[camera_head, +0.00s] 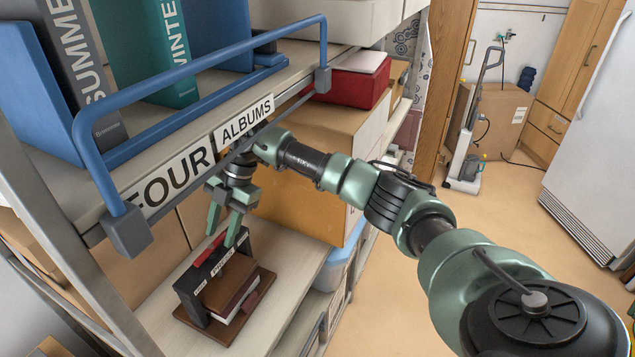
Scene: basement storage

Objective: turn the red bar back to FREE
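A small dark frame (190,283) with white labels stands on a brown base board (262,290) on the lower shelf. The label words are too small to read. The red bar (207,252) lies slanted along the top of the frame. Brown book-like blocks (228,284) sit against the frame's front. My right gripper (221,236) points down just above the frame, its two green fingers apart at the upper end of the red bar. I cannot tell whether a finger touches the bar. My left gripper is not in view.
The upper shelf, with a blue rail (200,65) and an ALBUMS label (246,118), overhangs the frame closely. Large binders stand on it. A cardboard box (300,190) stands behind my gripper. The lower shelf (285,250) is bare right of the frame.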

